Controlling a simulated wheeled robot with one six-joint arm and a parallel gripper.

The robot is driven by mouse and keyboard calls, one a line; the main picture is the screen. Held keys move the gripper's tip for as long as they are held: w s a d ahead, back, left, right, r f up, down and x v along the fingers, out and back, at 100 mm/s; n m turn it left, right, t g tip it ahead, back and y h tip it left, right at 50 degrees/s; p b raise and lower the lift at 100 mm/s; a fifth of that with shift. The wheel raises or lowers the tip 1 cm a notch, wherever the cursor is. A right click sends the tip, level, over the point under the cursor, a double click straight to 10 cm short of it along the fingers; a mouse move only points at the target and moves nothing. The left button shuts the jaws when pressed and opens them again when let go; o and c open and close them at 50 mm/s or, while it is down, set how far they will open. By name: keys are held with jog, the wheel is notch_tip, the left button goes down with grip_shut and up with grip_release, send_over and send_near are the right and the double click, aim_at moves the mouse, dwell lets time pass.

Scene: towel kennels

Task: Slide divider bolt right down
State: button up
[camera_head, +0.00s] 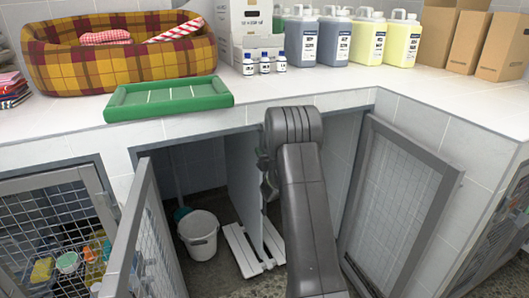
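A grey-white divider panel (243,180) stands upright inside the open kennel, between its left and right parts. Its right side is largely hidden behind my dark grey arm. I cannot make out the divider bolt; it may be behind the arm or too small to tell. My arm rises from the bottom of the picture to a thick joint in front of the kennel's upper edge. A small part of the arm shows just left of that joint, close to the divider in the picture. My gripper's fingers cannot be seen.
Mesh doors stand open at left (135,240) and right (400,205). A white bucket (198,236) and white slats (240,250) are on the kennel floor. The tiled counter (320,102) above carries a plaid pet bed (60,62), green tray (165,98), bottles and boxes.

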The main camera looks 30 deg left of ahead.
jog(key=shift+r, duration=0.1)
jog(key=v, duration=1.3)
jog(key=shift+s+d, duration=0.25)
jog(key=shift+d, duration=0.1)
jog(key=x, duration=1.4)
jog(key=shift+r+p, duration=0.4)
jog(key=shift+s+r, duration=0.1)
jog(key=shift+r, duration=0.15)
jog(key=shift+f, duration=0.15)
